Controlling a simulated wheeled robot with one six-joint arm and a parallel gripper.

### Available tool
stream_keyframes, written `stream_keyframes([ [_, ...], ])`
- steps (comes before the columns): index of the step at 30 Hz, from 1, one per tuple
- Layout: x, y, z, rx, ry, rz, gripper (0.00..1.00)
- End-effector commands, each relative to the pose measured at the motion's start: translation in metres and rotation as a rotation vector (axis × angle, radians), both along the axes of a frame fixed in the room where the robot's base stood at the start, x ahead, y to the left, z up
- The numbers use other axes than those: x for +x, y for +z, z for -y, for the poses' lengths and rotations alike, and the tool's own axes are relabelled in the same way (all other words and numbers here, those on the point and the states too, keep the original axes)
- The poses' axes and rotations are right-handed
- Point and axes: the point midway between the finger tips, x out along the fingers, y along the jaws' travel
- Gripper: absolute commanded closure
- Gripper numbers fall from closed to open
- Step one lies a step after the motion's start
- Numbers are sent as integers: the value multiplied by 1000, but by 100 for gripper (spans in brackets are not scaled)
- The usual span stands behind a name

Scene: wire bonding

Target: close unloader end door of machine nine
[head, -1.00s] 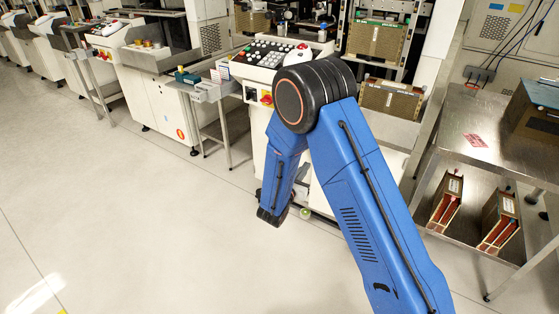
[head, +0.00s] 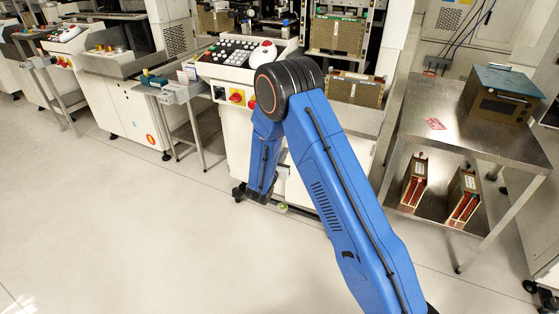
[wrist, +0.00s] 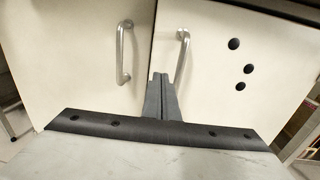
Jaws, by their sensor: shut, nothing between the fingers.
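The wrist view shows two cream cabinet doors side by side with a dark gap between them. The left door (wrist: 80,60) has a metal bar handle (wrist: 122,52). The right door (wrist: 225,60) has a similar handle (wrist: 183,50) and several black round spots. Both doors look shut or nearly so; I cannot tell if either stands slightly ajar. My gripper (wrist: 161,76) is shut and empty, its tips just below and left of the right handle; contact cannot be told. In the head view the machine's white front (head: 237,140) is partly behind my blue arm, which hides the doors.
The machine's button console (head: 240,58) sits above its front. A steel cart (head: 412,118) with boxes and cartridges stands close on the right. A small side table (head: 182,92) stands to the left. The floor (head: 100,220) in front is clear.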

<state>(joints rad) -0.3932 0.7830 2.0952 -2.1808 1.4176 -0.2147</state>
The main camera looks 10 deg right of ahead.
Motion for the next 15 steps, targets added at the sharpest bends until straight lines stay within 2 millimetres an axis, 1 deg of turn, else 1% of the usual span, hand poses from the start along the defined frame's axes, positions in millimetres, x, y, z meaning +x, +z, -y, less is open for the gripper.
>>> stream_keyframes([
  [3, 16, 0, 10, 0, -1, 0, 100],
  [6, 24, 0, 15, 0, -1, 0, 100],
  [10, 32, 0, 19, 0, 0, 0, 100],
  [15, 34, 0, 21, 0, 1, 0, 100],
])
